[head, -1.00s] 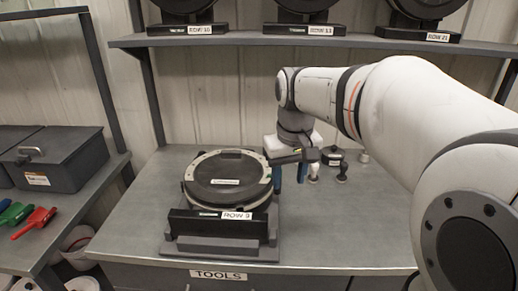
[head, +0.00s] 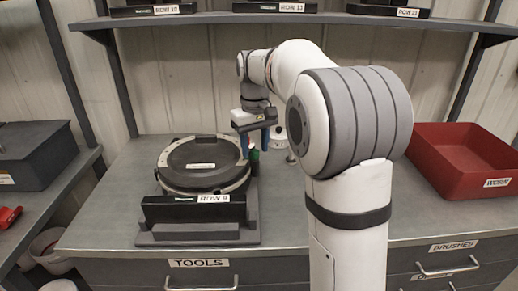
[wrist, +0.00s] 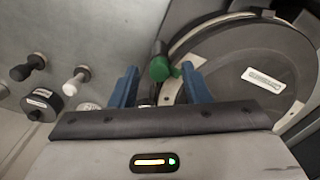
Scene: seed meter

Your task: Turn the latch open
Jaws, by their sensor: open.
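The seed meter (head: 203,152) is a round dark disc with a pale rim on a grey stand labelled ROW 9. A green-capped knob, which looks like the latch (wrist: 160,69), sits at the meter's rim in the wrist view. Its green also shows at the meter's right edge in the head view (head: 254,155). My gripper (head: 254,144) is over that edge, blue fingers pointing down. In the wrist view my gripper (wrist: 158,80) is open, with the green knob between and slightly beyond the fingertips. Contact with either finger cannot be told.
Small dark and white knobbed tools (wrist: 76,78) and a black round part (wrist: 41,104) stand on the bench beside the gripper. A red bin (head: 462,160) is at the right. A shelf (head: 290,19) with more meters runs above.

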